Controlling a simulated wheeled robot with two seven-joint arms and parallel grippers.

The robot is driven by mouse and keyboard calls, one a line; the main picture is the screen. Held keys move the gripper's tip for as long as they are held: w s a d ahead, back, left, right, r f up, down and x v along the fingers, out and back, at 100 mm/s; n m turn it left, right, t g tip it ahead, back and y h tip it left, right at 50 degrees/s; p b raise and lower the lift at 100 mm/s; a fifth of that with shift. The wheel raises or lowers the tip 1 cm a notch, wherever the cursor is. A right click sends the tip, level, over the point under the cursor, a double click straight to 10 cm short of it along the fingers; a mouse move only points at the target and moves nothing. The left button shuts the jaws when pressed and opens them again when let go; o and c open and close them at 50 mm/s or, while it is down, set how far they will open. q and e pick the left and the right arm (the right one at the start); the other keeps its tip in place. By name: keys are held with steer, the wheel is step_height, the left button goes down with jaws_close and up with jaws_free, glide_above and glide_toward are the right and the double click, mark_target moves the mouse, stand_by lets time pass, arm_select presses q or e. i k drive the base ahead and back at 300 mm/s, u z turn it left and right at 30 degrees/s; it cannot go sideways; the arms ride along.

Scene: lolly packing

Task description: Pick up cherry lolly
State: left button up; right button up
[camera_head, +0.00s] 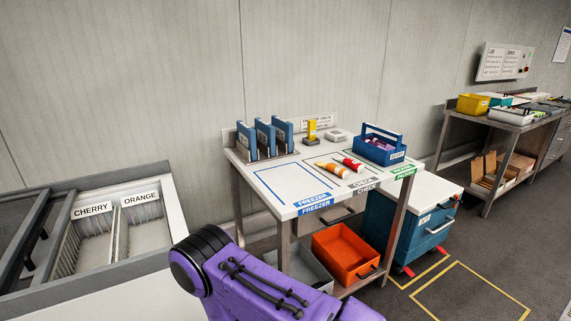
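A small red and white item (352,164), which looks like the cherry lolly, lies on the white worktable (268,165). An orange and white item (332,170) lies just to its left, close beside it. Both are too small for any print on them to be read. At the left, an open chest freezer (178,226) has a compartment labelled CHERRY (93,210) and one labelled ORANGE (140,197). No lolly can be made out in either. Neither of my grippers is in view; a purple link of my own arm shows at the bottom middle.
A blue caddy (370,154) with purple things stands at the table's right end. Blue upright holders (265,138) and a yellow device (311,130) stand at the back. An orange bin (340,250) sits below. The table's front left, marked FREEZER, is clear.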

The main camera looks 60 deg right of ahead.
mark_target(352, 164)
steer(key=z, duration=0.5)
steer(key=k, duration=1.2)
steer(key=z, duration=1.25)
steer(key=i, duration=0.45)
steer(key=z, duration=1)
steer(key=i, duration=2)
steer(key=u, duration=0.95)
steer(key=i, duration=0.95)
steer(key=u, duration=0.8)
